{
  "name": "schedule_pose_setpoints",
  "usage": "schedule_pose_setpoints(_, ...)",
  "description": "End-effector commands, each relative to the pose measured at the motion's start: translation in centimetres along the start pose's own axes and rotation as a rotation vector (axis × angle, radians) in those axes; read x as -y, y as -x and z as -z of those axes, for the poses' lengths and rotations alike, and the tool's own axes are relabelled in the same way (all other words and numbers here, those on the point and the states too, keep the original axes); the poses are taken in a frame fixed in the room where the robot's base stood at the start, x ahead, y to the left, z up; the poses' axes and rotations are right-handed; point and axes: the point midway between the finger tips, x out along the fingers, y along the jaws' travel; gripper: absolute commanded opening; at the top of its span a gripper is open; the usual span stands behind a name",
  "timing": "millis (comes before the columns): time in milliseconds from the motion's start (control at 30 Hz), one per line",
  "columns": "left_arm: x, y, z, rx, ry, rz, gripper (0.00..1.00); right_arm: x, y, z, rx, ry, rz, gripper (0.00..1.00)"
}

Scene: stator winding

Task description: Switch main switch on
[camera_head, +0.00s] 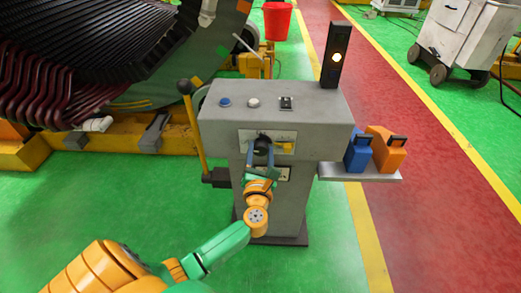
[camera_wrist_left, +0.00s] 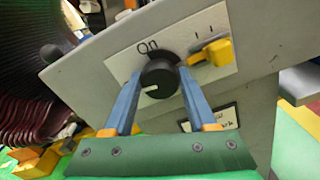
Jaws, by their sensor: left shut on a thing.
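The main switch is a round black knob (camera_wrist_left: 160,78) with a white mark, on a white plate (camera_wrist_left: 112,66) on the front of the grey console. The word "On" shows above it in the left wrist view, and the white mark points to the lower left there. My left gripper (camera_wrist_left: 158,84) has its two blue fingers on either side of the knob and is shut on it. In the head view the knob (camera_head: 263,146) shows just above my left gripper (camera_head: 262,155). My right gripper is not in view.
A yellow lever (camera_wrist_left: 212,53) sits right of the knob on the same plate. The console (camera_head: 310,105) has buttons on top and a signal light (camera_head: 336,56). A side shelf (camera_head: 360,174) holds a blue box (camera_head: 358,156) and an orange box (camera_head: 388,158). A yellow lever (camera_head: 197,130) stands left.

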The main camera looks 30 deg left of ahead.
Motion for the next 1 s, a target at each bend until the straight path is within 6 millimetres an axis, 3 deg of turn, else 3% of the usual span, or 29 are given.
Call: schedule_pose_setpoints(1000,0.3,0.1,0.1,-0.004,-0.946,0.004,0.02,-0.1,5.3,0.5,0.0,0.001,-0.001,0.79)
